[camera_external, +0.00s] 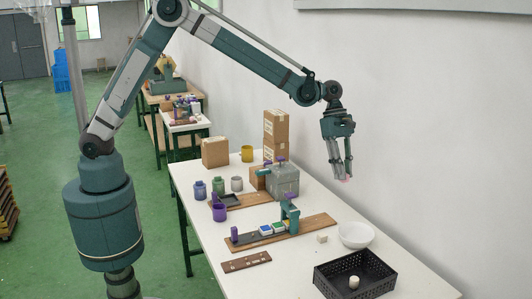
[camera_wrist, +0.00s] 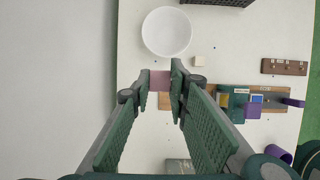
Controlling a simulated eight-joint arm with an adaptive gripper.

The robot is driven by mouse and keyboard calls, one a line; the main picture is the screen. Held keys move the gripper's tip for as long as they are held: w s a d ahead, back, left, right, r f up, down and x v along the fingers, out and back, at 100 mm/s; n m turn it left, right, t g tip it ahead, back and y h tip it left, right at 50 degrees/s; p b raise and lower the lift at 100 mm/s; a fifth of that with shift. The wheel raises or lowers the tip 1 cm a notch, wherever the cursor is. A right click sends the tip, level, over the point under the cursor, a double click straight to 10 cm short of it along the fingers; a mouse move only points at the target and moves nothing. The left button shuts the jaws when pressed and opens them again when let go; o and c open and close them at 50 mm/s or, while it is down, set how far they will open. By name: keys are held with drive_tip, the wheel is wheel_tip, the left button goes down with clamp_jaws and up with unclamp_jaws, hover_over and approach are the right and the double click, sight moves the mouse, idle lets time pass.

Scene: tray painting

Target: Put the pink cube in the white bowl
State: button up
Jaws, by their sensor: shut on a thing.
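The pink cube (camera_wrist: 159,80) is held between the fingertips of my gripper (camera_wrist: 160,88), with its top face showing in the wrist view. In the external view my gripper (camera_external: 342,172) hangs high above the table, pointing down, and a little of the pink cube (camera_external: 345,179) shows at its tips. The white bowl (camera_external: 356,234) stands on the table, near its right edge, below and apart from the gripper. In the wrist view the bowl (camera_wrist: 167,32) lies just beyond the cube and looks empty.
A small cream cube (camera_external: 322,239) sits left of the bowl. A black crate (camera_external: 330,284) with a white piece inside stands in front of it. A wooden board with a teal fixture (camera_external: 290,216) lies to the left. Stacked cardboard boxes (camera_external: 276,128) stand behind, near the wall.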

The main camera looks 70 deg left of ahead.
hover_over(356, 226)
drive_tip(key=s+d, duration=0.3)
drive_tip(key=f, duration=0.5)
drive_tip(key=shift+s+d+f+p, duration=0.2)
drive_tip(key=shift+d+f+p, duration=0.1)
drive_tip(key=shift+d+p, duration=0.1)
drive_tip(key=shift+f, duration=0.1)
drive_tip(key=shift+f+b, duration=1.6)
drive_tip(key=shift+f, duration=3.8)
drive_tip(key=o, duration=0.8)
